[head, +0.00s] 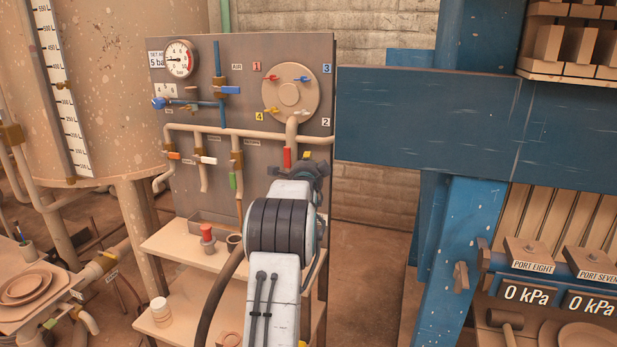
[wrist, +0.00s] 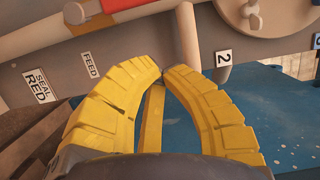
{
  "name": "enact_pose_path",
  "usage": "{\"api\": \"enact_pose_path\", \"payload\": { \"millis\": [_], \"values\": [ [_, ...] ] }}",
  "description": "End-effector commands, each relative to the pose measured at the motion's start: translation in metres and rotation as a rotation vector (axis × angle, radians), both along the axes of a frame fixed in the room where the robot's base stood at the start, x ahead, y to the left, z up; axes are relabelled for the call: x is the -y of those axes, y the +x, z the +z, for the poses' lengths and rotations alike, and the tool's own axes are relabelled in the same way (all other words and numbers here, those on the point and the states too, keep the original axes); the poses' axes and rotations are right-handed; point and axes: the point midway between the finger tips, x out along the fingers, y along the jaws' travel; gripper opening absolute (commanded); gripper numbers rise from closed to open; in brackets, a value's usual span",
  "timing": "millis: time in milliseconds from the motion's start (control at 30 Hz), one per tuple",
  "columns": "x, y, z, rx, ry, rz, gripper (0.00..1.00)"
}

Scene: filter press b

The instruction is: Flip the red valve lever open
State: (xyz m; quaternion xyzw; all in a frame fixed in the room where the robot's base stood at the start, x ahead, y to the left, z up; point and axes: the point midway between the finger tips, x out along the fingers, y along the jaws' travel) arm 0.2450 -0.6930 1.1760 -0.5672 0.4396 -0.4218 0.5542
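A red lever (head: 287,158) hangs upright below the pipe under the round plate. A red bar with an orange-brown piece at its left end, likely this lever at its valve (wrist: 132,9), crosses the top left of the wrist view, above and apart from my fingertips. A smaller red handle (head: 273,78) is on the round plate (head: 290,92) by the label 1. My gripper (wrist: 163,71) has yellow fingers whose tips meet, with nothing seen between them. In the head view my wrist mostly hides it; only a bit of yellow (head: 308,155) shows, just right of the red lever.
The grey panel (head: 245,55) carries pipes, a gauge (head: 180,60) and other coloured levers. A blue beam (head: 425,122) and post stand to the right. A pipe (wrist: 187,38) runs behind my fingertips.

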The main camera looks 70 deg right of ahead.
Motion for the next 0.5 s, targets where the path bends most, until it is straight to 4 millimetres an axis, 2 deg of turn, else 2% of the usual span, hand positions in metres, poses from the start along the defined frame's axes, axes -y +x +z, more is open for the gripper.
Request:
{"api": "enact_pose_path", "payload": {
  "millis": [300,500],
  "values": [
    [-0.039,-0.011,-0.002,0.0,-0.001,-0.001,0.0],
    [-0.058,-0.016,-0.001,0.0,0.0,-0.001,0.0]
  ]
}}
